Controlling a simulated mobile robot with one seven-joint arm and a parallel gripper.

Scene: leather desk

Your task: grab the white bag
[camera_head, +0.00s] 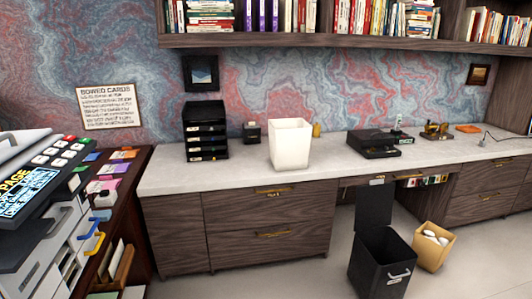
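A white bag (290,144), shaped like an open-topped bin, stands upright on the pale countertop (240,174), near its front edge. It is wider at the top than at the base. Its inside is mostly hidden from this angle. My gripper does not show in the head view. Nothing touches the bag from the sides that I can see.
A black tray stack (205,131) stands left of the bag and a black device (374,143) to its right. A bookshelf (300,41) hangs above. Below are wooden drawers (268,225), a black bin (381,263) and a tan bin (433,247). A machine (40,200) fills the left.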

